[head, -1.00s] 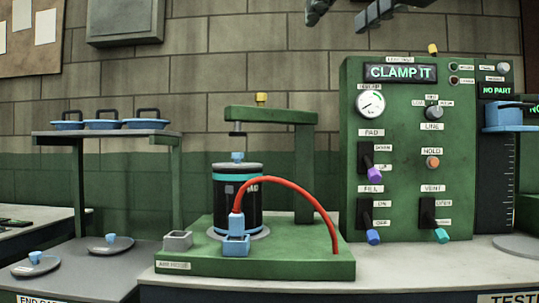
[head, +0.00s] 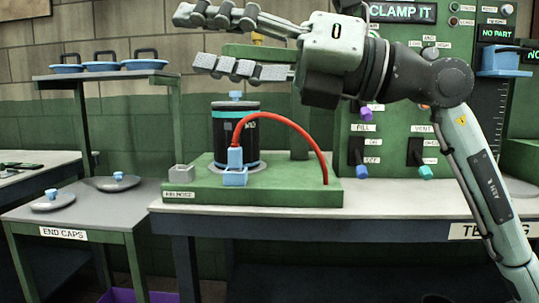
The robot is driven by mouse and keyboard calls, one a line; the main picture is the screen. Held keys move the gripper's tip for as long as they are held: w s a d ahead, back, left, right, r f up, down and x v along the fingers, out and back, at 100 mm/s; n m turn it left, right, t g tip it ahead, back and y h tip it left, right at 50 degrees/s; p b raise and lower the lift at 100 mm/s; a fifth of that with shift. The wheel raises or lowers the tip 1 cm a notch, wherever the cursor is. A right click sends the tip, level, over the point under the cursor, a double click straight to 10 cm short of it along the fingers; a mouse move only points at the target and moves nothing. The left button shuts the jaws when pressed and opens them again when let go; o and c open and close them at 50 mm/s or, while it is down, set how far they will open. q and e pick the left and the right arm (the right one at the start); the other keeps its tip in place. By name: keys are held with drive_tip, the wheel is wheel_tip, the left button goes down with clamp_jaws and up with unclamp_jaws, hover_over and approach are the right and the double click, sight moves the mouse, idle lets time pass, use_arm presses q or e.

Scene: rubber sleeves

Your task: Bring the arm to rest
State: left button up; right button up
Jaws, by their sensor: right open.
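My right arm (head: 480,175) comes in from the right and rises in front of the green control panel. Its gripper (head: 188,38) points left across the top of the picture. The jaws are open, with one finger above the other and nothing between them. It hangs above the black canister (head: 237,130), clear of it, and hides part of the green clamp arm (head: 262,52). My left gripper is not in view.
The red hose (head: 290,127) arches from a blue plug (head: 235,158) at the blue holder (head: 235,177) to the green base (head: 290,190). Two lidded caps (head: 112,183) lie on the left table. The control panel (head: 400,130) is behind my arm.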

drive_tip(key=w+d+f+m+t+h, duration=0.5)
drive_tip(key=w+d+m+t, duration=0.4)
drive_tip(key=m, duration=0.5)
drive_tip(key=w+d+f+m+t+h, duration=0.2)
drive_tip(key=w+d+f+m+t, duration=0.4)
drive_tip(key=d+m+t, duration=0.45)
drive_tip(key=w+d+f+m+g+h, duration=0.15)
drive_tip(key=d+f+m+h, duration=0.25)
drive_tip(key=f+m+h, duration=0.6)
drive_tip(key=w+d+f+m+g+h, duration=0.1)
drive_tip(key=w+d+f+m+h, duration=0.3)
drive_tip(key=f, duration=0.9)
drive_tip(key=s+d+f+m+g+h, duration=0.1)
drive_tip(key=s+d+f+m+g, duration=0.2)
drive_tip(key=f, duration=0.7)
drive_tip(key=s+d+f+g, duration=0.1)
drive_tip(key=s+f+g, duration=0.2)
drive_tip(key=s+f, duration=0.45)
drive_tip(key=s+d+f+m+g+h, duration=0.1)
drive_tip(key=s+d+f+m+g, duration=0.15)
drive_tip(key=f, duration=0.85)
drive_tip(key=s+f+g+y, duration=0.1)
drive_tip(key=s+f+g, duration=0.3)
drive_tip(key=s+f, duration=0.3)
drive_tip(key=s+f+g, duration=0.4)
drive_tip(key=s+f, duration=0.4)
drive_tip(key=s, duration=0.5)
drive_tip(key=shift+s+a+f+g+y, duration=0.2)
drive_tip(key=shift+s+a+g+y, duration=0.15)
drive_tip(key=shift+a+y, duration=0.05)
